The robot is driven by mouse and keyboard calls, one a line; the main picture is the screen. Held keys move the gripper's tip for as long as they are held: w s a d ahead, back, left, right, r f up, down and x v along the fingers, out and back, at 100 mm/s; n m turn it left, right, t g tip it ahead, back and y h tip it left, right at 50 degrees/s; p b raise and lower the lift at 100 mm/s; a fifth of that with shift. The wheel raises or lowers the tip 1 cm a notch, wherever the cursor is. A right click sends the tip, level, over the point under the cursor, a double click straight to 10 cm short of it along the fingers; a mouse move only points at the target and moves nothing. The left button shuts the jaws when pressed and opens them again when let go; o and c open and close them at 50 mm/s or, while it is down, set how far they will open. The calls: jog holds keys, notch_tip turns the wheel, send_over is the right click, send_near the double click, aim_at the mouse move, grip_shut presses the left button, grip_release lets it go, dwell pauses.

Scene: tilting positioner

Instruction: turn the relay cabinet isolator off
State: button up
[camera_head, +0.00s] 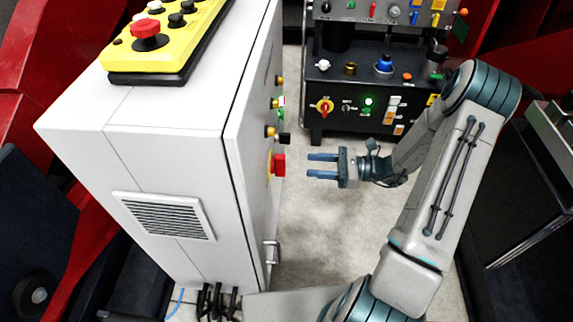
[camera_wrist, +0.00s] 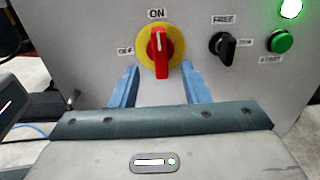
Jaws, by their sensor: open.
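The relay cabinet (camera_head: 180,125) is a tall light-grey box on the left in the head view. Its isolator (camera_head: 278,163) sticks out from the door side, seen edge-on. In the wrist view the isolator (camera_wrist: 159,52) has a red handle on a yellow disc. The handle stands upright, pointing at the ON label (camera_wrist: 156,13); an OFF label (camera_wrist: 125,51) is at its left. My gripper (camera_head: 309,165) is open and empty, facing the isolator with a gap. In the wrist view its blue fingers (camera_wrist: 159,80) flank the handle's lower part from below.
A black selector (camera_wrist: 223,45) marked FREE and a green START button (camera_wrist: 280,41) sit right of the isolator. A door handle (camera_head: 271,252) is low on the cabinet. A yellow pendant (camera_head: 165,38) lies on top. A black console (camera_head: 350,135) with another red-yellow switch (camera_head: 322,106) stands behind.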

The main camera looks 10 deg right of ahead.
aim_at(280, 166)
jog(key=w+a+b, duration=0.1)
jog(key=a, duration=0.7)
jog(key=shift+w, duration=0.3)
grip_shut()
